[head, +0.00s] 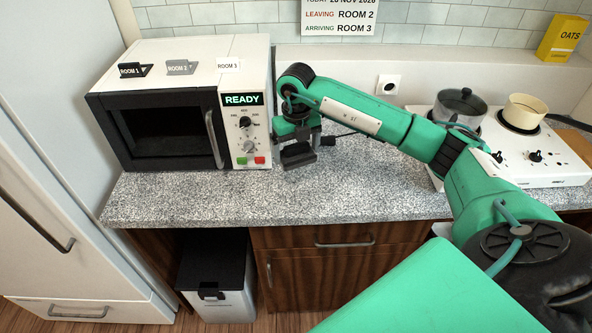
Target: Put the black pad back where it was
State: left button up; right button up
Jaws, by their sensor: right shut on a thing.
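The black pad (298,154) is a small dark block held at the jaws of my right gripper (299,142). My right gripper is shut on it, just right of the microwave's front and over the granite worktop. Whether the pad touches the worktop I cannot tell. The gripper's fingers hide part of it. My left gripper is not in view.
The microwave (245,99) shows READY; tags reading ROOM 1 (134,70), ROOM 2 (182,68) and ROOM 3 (229,65) sit on top. A white hob (540,170) carries a dark pot (462,106) and cream pot (523,112). The worktop's front (360,200) is clear.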

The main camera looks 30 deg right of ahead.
aim_at(296, 163)
notch_tip(296, 163, down, 5)
jog(key=shift+f+p, duration=0.1)
jog(key=shift+p, duration=0.4)
notch_tip(296, 163, down, 4)
jog(key=shift+r+p, duration=0.1)
jog(key=shift+p, duration=0.5)
jog(key=shift+f, duration=0.35)
jog(key=o, duration=0.9)
jog(key=shift+r+b, duration=0.3)
jog(key=shift+r, duration=0.15)
notch_tip(296, 163, up, 11)
jog(key=b, duration=0.3)
jog(key=shift+f, duration=0.2)
jog(key=shift+r, duration=0.45)
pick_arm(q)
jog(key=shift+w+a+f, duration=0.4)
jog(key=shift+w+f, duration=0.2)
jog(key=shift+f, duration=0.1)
